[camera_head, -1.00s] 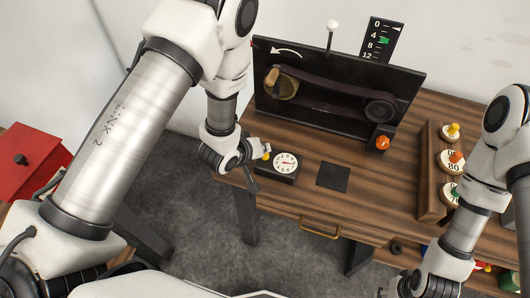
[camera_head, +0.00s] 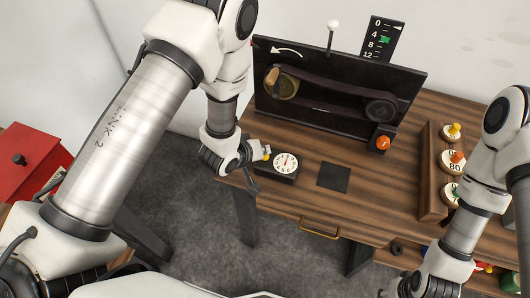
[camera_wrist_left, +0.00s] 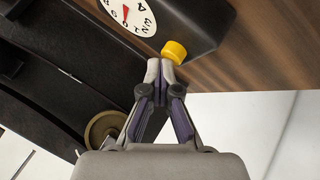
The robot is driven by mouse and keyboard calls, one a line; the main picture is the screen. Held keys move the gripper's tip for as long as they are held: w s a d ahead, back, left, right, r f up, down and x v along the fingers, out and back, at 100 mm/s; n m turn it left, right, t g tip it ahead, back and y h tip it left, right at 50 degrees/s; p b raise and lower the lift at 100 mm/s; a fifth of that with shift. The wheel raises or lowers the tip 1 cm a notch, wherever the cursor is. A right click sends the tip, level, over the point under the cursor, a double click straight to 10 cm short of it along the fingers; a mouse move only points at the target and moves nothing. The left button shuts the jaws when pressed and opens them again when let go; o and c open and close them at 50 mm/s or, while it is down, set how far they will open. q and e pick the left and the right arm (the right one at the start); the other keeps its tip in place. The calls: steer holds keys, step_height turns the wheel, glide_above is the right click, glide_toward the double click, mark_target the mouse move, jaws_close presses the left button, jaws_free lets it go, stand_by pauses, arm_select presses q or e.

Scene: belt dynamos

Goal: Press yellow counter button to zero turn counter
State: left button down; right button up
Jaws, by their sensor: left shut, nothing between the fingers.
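The turn counter (camera_head: 271,169) is a dark box with a white round dial (camera_head: 285,163), near the table's left edge. Its dial (camera_wrist_left: 127,12) also shows at the top of the left wrist view, with a red hand. My right gripper (camera_head: 398,286) is at the bottom right, small and partly hidden, jaws unclear.
Behind the counter stands a black panel (camera_head: 330,106) with a belt and pulleys. An orange knob (camera_head: 383,143) is at its right foot. A dark square pad (camera_head: 333,177) lies right of the counter. A wooden rack (camera_head: 430,185) with coloured pegs stands further right.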

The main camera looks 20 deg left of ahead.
arm_select(q)
steer(key=shift+r+p, duration=0.8)
steer(key=shift+r, duration=0.1)
steer(key=shift+r+p, duration=0.5)
steer(key=shift+r, duration=0.05)
step_height(320, 180, up, 4)
steer(key=p, duration=0.3)
steer(key=shift+f, duration=0.1)
